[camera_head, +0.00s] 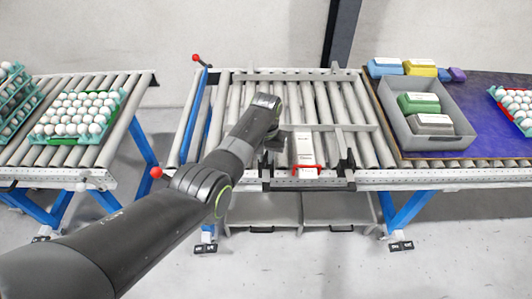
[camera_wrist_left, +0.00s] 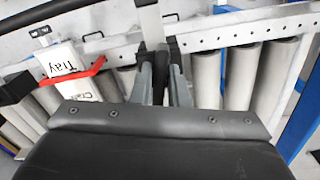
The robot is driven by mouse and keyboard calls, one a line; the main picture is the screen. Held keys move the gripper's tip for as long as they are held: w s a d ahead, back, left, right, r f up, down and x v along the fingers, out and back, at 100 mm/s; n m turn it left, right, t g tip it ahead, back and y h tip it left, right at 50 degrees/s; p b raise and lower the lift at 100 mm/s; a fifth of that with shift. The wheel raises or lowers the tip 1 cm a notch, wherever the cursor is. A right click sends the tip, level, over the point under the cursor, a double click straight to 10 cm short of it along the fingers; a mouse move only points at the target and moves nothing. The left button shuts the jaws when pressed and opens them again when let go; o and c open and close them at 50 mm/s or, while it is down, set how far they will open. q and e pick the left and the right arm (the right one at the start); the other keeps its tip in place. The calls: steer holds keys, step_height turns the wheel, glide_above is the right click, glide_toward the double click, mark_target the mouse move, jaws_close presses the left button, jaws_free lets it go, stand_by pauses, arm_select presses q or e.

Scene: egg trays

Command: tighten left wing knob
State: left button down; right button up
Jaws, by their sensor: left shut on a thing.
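My left gripper (camera_head: 274,143) reaches down over the left part of the middle roller table's front fixture. In the left wrist view its grey fingers (camera_wrist_left: 165,82) are shut on a narrow dark piece, the left wing knob (camera_wrist_left: 174,72), beside an upright metal bar (camera_wrist_left: 151,25). The fingers cover much of the knob, so its turn angle cannot be told. A similar black clamp part (camera_head: 346,165) stands at the right of the fixture. My right gripper is in neither view.
A white labelled block (camera_head: 304,150) with a red bracket (camera_head: 318,169) sits just right of my gripper. A metal crossbar (camera_head: 325,127) spans the rollers. A grey crate (camera_head: 398,122) stands on the right table; an egg tray (camera_head: 112,117) lies on the left one.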

arm_select(q)
steer(key=m+p, duration=0.1)
steer(key=m, duration=0.2)
steer(key=shift+r+m, duration=0.15)
steer(key=shift+m, duration=0.15)
steer(key=m+p, duration=0.1)
steer(key=m, duration=0.2)
steer(key=shift+m, duration=0.3)
steer(key=m, duration=0.4)
steer(key=shift+p, duration=0.35)
steer(key=shift+w+m, duration=0.1)
steer(key=shift+m, duration=1.5)
steer(key=c, duration=1.4)
jaws_free()
